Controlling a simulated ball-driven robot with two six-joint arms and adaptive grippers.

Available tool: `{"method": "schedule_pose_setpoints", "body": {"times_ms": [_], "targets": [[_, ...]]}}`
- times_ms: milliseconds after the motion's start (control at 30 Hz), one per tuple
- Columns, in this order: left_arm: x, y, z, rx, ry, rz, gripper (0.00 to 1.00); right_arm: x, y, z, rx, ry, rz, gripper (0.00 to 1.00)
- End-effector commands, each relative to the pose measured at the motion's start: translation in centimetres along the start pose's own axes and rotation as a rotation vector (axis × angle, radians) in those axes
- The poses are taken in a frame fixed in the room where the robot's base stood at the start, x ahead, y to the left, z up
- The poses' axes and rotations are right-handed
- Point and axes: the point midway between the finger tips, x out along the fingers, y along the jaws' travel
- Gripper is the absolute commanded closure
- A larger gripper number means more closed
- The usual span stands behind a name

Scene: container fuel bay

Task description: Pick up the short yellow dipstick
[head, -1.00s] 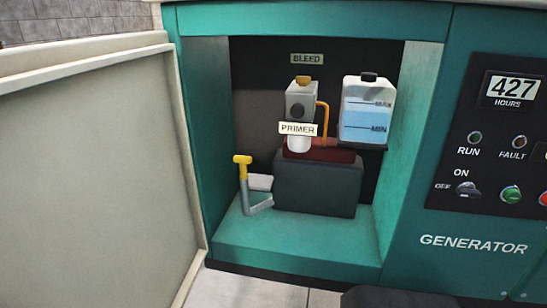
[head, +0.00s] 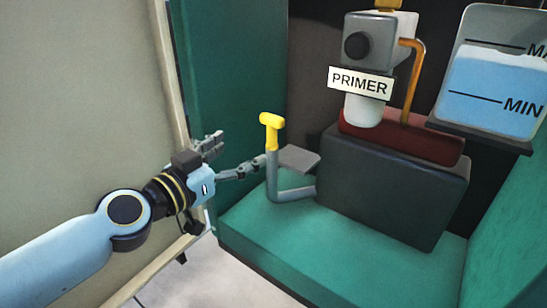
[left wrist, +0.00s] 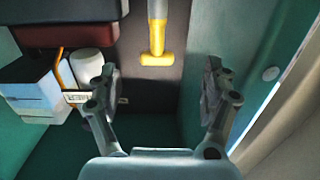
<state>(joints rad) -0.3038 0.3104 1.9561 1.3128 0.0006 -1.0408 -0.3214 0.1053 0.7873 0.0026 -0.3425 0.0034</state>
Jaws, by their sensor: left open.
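The short yellow dipstick (head: 270,130) has a yellow T-shaped handle and stands upright in the top of a grey bent tube (head: 272,178) inside the generator bay. In the left wrist view the yellow dipstick (left wrist: 156,52) shows at the top middle, ahead of the gap between my fingers. My left gripper (head: 236,157) is to the left of the tube, a little lower than the yellow handle. It also shows in the left wrist view (left wrist: 160,88), with its two fingers wide apart and nothing between them. My right gripper is not in view.
A dark engine block (head: 390,190) with a red top stands right of the tube. The primer unit (head: 380,45) and a coolant tank (head: 490,80) are above it. A grey flat plate (head: 299,159) juts out beside the tube. The open door (head: 80,120) is at the left.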

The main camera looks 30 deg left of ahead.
Motion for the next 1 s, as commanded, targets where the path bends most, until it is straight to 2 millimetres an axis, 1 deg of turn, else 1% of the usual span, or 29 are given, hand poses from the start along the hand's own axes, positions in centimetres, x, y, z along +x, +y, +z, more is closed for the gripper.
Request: {"method": "schedule_pose_setpoints", "body": {"times_ms": [33, 133, 233, 300, 433, 633, 800, 900, 1000], "targets": [[0.0, 0.3, 0.3, -0.005, 0.019, 0.012, 0.17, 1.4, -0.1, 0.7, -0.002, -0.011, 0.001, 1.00], [0.2, 0.5, -0.4, -0.011, 0.039, 0.021, 0.17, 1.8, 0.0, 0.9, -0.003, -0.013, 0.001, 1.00], [1.2, 0.5, -1.0, -0.012, 0.048, 0.022, 0.17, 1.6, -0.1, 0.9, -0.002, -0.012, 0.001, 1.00], [2.5, 0.5, -1.3, -0.015, 0.050, 0.022, 0.17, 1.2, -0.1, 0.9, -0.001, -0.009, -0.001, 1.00], [4.5, 0.6, -1.4, -0.013, 0.049, 0.022, 0.17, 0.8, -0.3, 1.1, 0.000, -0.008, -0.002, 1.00], [6.2, 0.6, -1.4, -0.012, 0.047, 0.023, 0.17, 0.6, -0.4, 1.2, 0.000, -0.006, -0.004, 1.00], [8.9, 0.4, -2.1, -0.014, 0.048, 0.023, 0.17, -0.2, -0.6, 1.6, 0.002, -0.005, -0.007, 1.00], [10.2, 0.5, -1.9, -0.014, 0.046, 0.023, 0.17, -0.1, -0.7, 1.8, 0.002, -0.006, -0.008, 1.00], [10.8, 0.5, -1.8, -0.012, 0.044, 0.024, 0.17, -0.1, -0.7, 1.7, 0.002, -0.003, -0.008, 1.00]]}}
